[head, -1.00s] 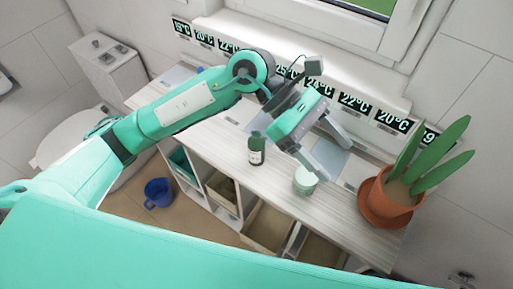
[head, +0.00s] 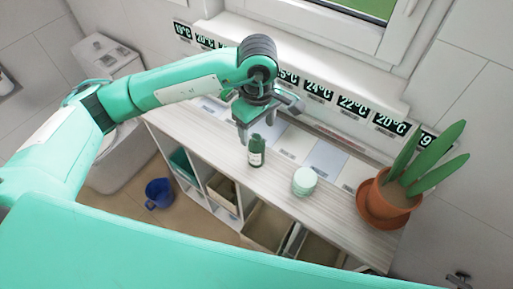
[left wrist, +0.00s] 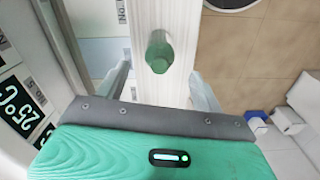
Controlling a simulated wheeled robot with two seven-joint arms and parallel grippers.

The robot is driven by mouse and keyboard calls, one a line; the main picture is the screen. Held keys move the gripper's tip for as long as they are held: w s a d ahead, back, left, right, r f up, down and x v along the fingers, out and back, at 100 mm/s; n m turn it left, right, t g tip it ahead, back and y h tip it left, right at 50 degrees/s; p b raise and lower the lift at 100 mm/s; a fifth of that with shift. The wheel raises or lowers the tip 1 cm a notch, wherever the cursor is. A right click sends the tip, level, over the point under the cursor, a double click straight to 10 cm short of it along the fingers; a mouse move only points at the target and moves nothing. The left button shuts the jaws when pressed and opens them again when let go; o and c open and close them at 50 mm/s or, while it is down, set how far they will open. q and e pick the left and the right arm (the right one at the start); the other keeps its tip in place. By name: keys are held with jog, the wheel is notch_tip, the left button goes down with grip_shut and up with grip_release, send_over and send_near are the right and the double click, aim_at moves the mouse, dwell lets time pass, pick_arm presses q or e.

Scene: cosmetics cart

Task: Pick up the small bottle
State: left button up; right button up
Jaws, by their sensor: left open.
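The small dark green bottle (head: 256,152) with a pale label stands upright on the white wood-grain cart top (head: 330,205) in the head view. My left gripper (head: 243,134) is above the cart, just behind and above the bottle, with its fingers pointing down. In the left wrist view the bottle (left wrist: 159,52) is seen from above, between and beyond the two spread fingers (left wrist: 158,85). The gripper is open and empty, and I see no finger touching the bottle. My right gripper is not in view.
A pale green round jar (head: 304,181) stands right of the bottle. Temperature signs (head: 352,104) line the wall side. A blue bucket (head: 159,193) is on the floor. The cart top between jar and pot is clear.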

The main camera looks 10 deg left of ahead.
aim_at(257, 137)
pick_arm(q)
notch_tip(257, 137, down, 3)
jog(key=shift+r, duration=0.2)
jog(key=shift+f+p, duration=0.55)
jog(key=shift+p, duration=0.2)
notch_tip(257, 137, down, 3)
jog(key=shift+a+f+p, duration=0.15)
jog(key=shift+p, duration=0.55)
jog(key=shift+f, duration=0.35)
jog(key=shift+c, duration=0.5)
jog(key=c, duration=1)
